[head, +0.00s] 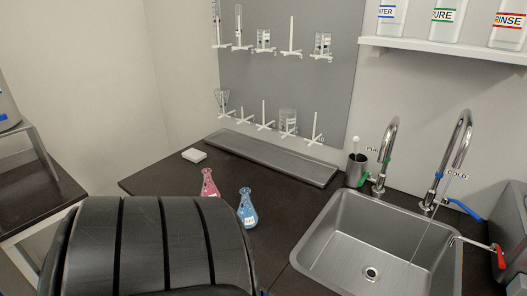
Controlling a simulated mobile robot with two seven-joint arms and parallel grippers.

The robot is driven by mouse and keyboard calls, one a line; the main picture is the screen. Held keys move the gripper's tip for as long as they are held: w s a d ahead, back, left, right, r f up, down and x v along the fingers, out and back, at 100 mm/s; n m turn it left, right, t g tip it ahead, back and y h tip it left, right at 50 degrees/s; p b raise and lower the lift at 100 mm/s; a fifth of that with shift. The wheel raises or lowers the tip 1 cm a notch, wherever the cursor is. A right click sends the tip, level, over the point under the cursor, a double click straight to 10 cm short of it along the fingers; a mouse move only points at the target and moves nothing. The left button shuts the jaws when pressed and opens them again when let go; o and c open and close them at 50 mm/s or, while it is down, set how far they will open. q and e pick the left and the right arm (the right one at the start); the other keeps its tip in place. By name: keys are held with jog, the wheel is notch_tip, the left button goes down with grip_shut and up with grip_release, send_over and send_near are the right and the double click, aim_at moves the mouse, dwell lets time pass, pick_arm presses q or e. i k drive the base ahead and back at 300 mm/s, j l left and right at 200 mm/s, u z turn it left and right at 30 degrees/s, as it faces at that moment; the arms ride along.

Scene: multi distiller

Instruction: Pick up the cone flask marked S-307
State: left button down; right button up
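Two cone flasks stand close together on the black counter, left of the sink. One flask holds pink liquid (208,184). The other flask holds blue liquid (247,208) and stands a little nearer and to the right. Both carry small pale labels, but the writing is too small to read, so I cannot tell which is S-307. A large dark ribbed part of my own body covers the lower left and hides the counter just in front of the flasks. Neither gripper shows in the head view.
A steel sink (336,246) with taps is at right. A dark tray (272,158) runs along the wall under a glassware drying rack (290,85). A bottle shelf (450,48) is above.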

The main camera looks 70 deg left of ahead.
aim_at(209, 189)
jog(key=u, duration=2.6)
